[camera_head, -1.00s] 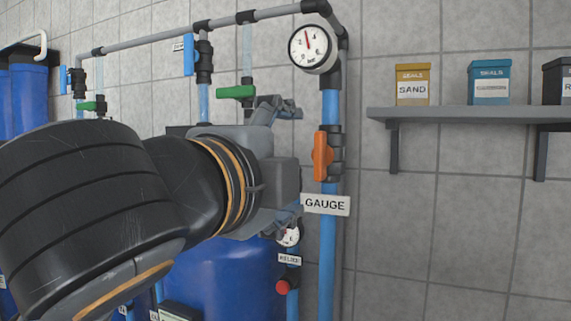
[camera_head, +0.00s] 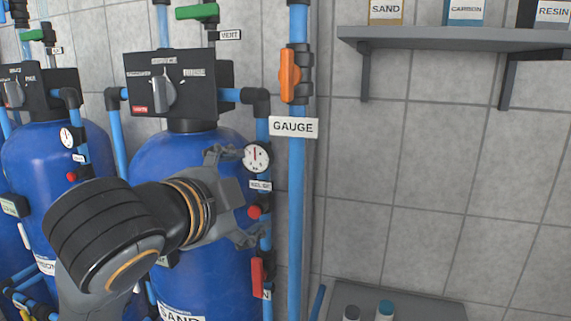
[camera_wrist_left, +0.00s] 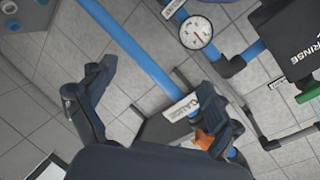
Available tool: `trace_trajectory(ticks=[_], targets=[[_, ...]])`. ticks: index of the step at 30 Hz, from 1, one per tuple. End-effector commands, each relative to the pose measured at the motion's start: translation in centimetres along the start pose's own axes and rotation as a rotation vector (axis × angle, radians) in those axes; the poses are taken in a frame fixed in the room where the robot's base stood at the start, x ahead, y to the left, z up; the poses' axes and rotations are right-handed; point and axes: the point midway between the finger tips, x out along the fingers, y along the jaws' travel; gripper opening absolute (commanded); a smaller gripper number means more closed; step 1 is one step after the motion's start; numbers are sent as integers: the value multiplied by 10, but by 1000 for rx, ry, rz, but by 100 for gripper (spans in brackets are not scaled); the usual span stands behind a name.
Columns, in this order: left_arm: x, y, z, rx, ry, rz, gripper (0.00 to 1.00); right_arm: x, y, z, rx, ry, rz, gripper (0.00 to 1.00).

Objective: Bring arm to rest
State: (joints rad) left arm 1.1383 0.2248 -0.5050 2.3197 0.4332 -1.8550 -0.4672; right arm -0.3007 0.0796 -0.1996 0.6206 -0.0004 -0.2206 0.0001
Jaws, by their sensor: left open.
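My left arm comes in from the lower left in the head view. Its gripper (camera_head: 240,196) is in front of the right side of the blue SAND tank (camera_head: 190,275), near a small pressure gauge (camera_head: 256,157) and a red button (camera_head: 254,211). The fingers are spread apart with nothing between them. In the wrist view the open fingers of the left gripper (camera_wrist_left: 150,100) show at left and right, with a blue pipe (camera_wrist_left: 140,60) and tiled wall beyond. The orange valve handle (camera_head: 289,76) stands upright above the GAUGE label (camera_head: 293,127). My right gripper is not in view.
A control head (camera_head: 180,85) with a grey knob tops the tank. A red handle (camera_head: 257,277) hangs low on the pipe. A grey shelf (camera_head: 450,38) with labelled boxes is at upper right. A table (camera_head: 395,297) with bottles stands below. The wall between is clear.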

Motion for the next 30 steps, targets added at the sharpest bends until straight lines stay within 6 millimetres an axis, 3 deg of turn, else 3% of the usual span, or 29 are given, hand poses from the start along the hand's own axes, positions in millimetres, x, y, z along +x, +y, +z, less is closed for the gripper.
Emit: trace_trajectory(ticks=[1,6,13,17,21,24,30], targets=[[13,24,19,-74,-20,47,91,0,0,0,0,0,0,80],[37,94,76,-313,-105,155,91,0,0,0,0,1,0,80],[39,203,154,-615,-288,271,91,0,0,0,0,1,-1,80],[22,268,197,-765,-422,320,91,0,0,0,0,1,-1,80],[-12,336,237,-903,-586,359,91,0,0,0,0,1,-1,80],[-37,372,258,-970,-686,372,91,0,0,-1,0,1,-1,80],[-84,422,285,-1050,-845,387,91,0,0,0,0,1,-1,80]])
